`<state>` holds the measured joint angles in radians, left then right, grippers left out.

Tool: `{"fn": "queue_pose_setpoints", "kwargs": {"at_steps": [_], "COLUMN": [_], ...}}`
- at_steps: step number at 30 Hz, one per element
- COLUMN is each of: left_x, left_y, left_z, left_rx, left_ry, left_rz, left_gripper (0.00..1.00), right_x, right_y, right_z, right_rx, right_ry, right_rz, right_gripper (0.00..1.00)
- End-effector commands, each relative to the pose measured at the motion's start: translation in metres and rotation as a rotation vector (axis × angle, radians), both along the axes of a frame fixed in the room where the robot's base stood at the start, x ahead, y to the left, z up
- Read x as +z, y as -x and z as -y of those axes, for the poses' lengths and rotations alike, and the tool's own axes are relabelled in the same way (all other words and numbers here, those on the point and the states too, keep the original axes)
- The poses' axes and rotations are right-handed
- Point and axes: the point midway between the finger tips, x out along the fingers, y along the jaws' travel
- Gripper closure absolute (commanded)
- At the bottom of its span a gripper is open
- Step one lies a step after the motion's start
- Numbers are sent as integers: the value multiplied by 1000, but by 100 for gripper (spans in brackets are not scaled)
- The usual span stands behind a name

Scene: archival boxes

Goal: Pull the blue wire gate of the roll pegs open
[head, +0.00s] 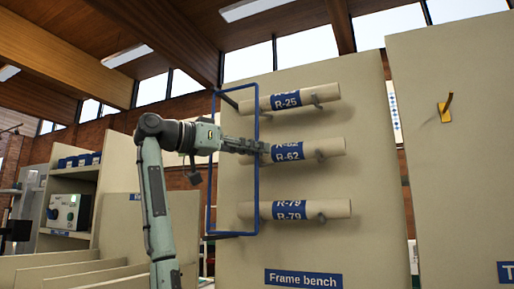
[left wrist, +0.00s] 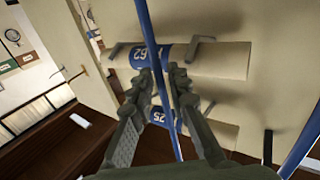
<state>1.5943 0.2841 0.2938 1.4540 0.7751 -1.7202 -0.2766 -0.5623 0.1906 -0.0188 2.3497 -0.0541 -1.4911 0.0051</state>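The blue wire gate (head: 258,200) is an upright rectangular frame on the left part of the panel, across the left ends of the rolls. Its bar also shows in the left wrist view (left wrist: 143,20). My left gripper (head: 264,147) is at the gate's right upright bar, level with the middle roll R-62 (head: 325,147). In the left wrist view my left gripper (left wrist: 167,72) has its fingers on either side of the blue bar, with a narrow gap showing, so it looks open. Rolls R-25 (head: 322,94) and R-79 (head: 325,209) lie above and below. My right gripper is not in view.
The rolls rest on grey pegs on a beige panel (head: 370,240) with a "Frame bench" sign (head: 304,279). Another beige panel with a yellow hook plate (head: 445,111) stands at the right. Shelving with blue boxes (head: 80,160) is at the left.

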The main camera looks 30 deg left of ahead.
Motion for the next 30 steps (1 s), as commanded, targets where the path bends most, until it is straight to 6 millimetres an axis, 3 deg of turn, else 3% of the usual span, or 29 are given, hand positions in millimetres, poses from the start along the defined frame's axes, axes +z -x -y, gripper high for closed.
{"fn": "queue_pose_setpoints", "kwargs": {"at_steps": [9,14,30], "left_x": [0,0,0], "left_y": [-4,-4,-5], "left_z": [3,3,2], "left_rx": [1,1,-2], "left_ry": [-1,-1,-1], "left_rz": [1,1,1], "left_gripper": [83,100,100], "right_x": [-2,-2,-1], "right_y": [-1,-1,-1], "right_z": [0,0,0], "right_rx": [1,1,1], "right_ry": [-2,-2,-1], "right_rz": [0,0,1], "right_gripper": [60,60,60]}}
